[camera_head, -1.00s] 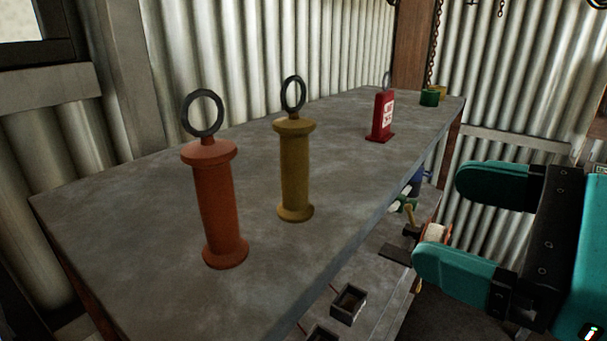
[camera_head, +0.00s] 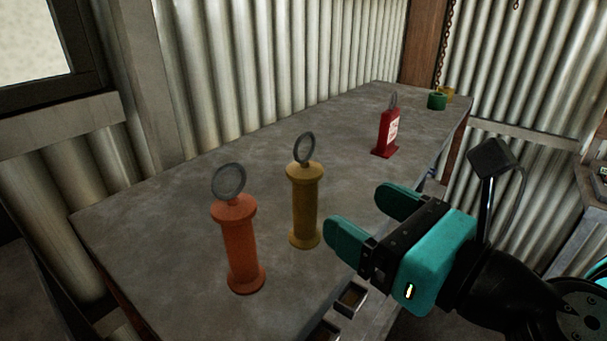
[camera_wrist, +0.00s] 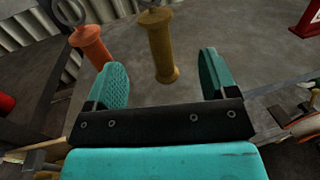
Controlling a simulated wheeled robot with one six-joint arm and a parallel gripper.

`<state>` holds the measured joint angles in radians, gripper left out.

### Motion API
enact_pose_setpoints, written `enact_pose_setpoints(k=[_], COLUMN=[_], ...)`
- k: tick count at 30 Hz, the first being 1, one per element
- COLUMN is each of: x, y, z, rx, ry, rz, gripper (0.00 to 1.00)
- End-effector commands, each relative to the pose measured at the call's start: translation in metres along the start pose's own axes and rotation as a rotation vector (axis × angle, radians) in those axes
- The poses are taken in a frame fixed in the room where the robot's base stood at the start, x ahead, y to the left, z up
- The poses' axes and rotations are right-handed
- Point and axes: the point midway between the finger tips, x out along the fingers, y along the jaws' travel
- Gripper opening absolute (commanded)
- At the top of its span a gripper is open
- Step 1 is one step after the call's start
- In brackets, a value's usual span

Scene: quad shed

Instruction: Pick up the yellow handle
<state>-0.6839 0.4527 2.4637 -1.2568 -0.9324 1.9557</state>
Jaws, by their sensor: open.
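The yellow handle (camera_head: 304,207) stands upright on the grey bench top, with a dark metal ring on top. In the wrist view the yellow handle (camera_wrist: 161,47) stands ahead of the fingers, between their lines, its base near the fingertips. My gripper (camera_head: 362,212) is open and empty, just right of the yellow handle in the head view and apart from it. In the wrist view my gripper's teal fingers (camera_wrist: 160,72) are spread wide.
An orange handle (camera_head: 240,245) with a ring stands left of the yellow one; it also shows in the wrist view (camera_wrist: 91,45). A red tagged block (camera_head: 386,133) and a green cylinder (camera_head: 437,101) stand farther back on the grey bench (camera_head: 150,240). A corrugated wall (camera_head: 260,70) rises behind.

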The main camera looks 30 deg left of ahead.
Motion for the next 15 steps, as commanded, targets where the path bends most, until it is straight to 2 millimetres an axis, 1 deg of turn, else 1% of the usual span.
enact_pose_setpoints(k=[1, 4, 7, 11, 14, 15], x=[0.012, 0.029, 0.040, 0.047, 0.057, 0.063], y=[0.001, 0.001, 0.001, 0.001, 0.002, 0.004], z=[0.006, 0.005, 0.003, 0.002, 0.003, 0.003], rx=[0.000, -0.001, -0.001, 0.000, 0.000, 0.001], ry=[0.003, 0.001, 0.001, 0.000, 0.001, 0.002], rz=[0.005, 0.003, 0.002, 0.001, 0.003, 0.004], gripper=[0.79, 0.79, 0.79, 0.79, 0.79, 0.79])
